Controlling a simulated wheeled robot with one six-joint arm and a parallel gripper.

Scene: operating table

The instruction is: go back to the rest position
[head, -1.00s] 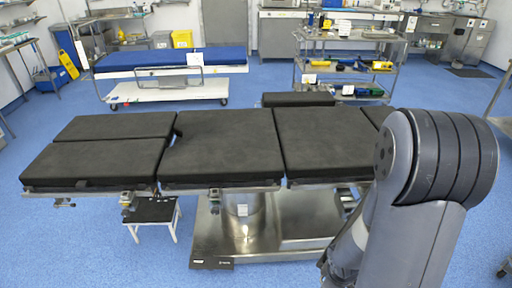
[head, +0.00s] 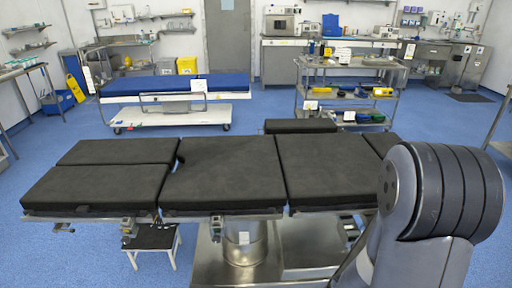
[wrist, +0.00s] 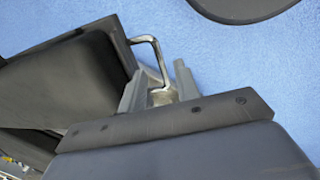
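My gripper (wrist: 160,85) shows in the wrist view with its two grey fingers spread apart. A bent metal bar (wrist: 150,42) appears in the gap between them; it seems to lie beyond the fingers, and I see no finger closed on it. The black padded operating table (head: 222,172) spans the middle of the head view. Its dark edge (wrist: 75,85) seems to be at the left of the wrist view. My arm rises at the right of the head view, where the gripper is not visible.
A blue-topped trolley (head: 170,117) stands behind the table. A metal cart (head: 350,80) with tools stands at the back right. A small step stool (head: 152,238) is under the table's left side. Blue floor is free at the left.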

